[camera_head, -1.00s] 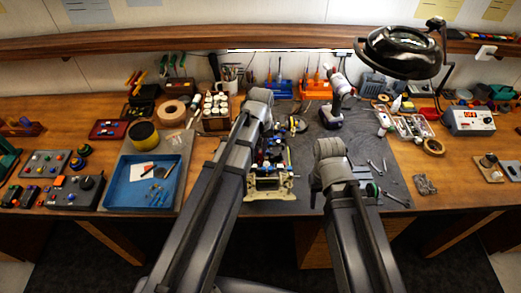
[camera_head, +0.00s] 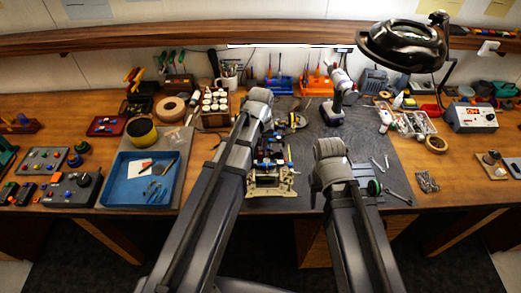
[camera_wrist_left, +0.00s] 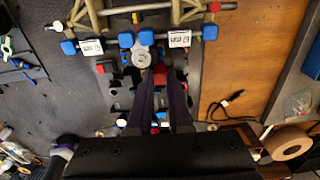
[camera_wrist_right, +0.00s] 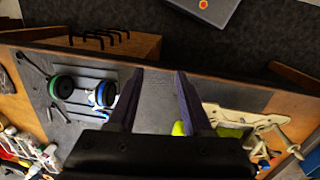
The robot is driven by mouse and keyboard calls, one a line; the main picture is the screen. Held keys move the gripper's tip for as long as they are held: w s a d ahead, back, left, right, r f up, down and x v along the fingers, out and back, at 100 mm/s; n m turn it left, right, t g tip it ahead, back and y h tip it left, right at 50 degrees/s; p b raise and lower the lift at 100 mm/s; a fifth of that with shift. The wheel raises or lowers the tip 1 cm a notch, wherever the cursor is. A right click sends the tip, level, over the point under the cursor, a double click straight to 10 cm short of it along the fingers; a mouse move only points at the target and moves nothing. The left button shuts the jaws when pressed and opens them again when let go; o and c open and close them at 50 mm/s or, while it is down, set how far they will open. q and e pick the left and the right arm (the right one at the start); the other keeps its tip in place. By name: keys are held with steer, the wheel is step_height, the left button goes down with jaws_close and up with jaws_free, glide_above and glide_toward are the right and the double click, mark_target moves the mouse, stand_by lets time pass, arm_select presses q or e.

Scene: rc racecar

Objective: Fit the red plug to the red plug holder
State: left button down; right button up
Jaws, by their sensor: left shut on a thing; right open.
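The car chassis (camera_head: 270,183), with a tan frame end, lies on the dark mat in the head view. My left gripper (camera_wrist_left: 161,74) is over the car in the left wrist view, shut on a small red piece (camera_wrist_left: 160,72), seemingly the red plug. A round grey metal part (camera_wrist_left: 141,57) is just beyond its fingertips. The fingers hide much of the piece, and I cannot tell whether it touches the car. I cannot make out the red plug holder for certain. My right gripper (camera_wrist_right: 159,75) is open and empty, beside the tan frame end (camera_wrist_right: 240,115) in the right wrist view.
Wheels (camera_wrist_right: 62,87) sit on a dark pad beside my right gripper. A blue tray (camera_head: 112,190) stands left of the mat. A power drill (camera_head: 335,110) and a lamp magnifier (camera_head: 402,45) are at the back right. The mat right of the wheels has several metal tools.

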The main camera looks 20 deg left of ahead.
mark_target(260, 153)
arm_select(q)
steer(key=c, duration=0.8)
jaws_free()
steer(key=shift+o, duration=0.2)
step_height(260, 153, up, 8)
steer(key=p, duration=0.8)
steer(key=shift+f, duration=0.15)
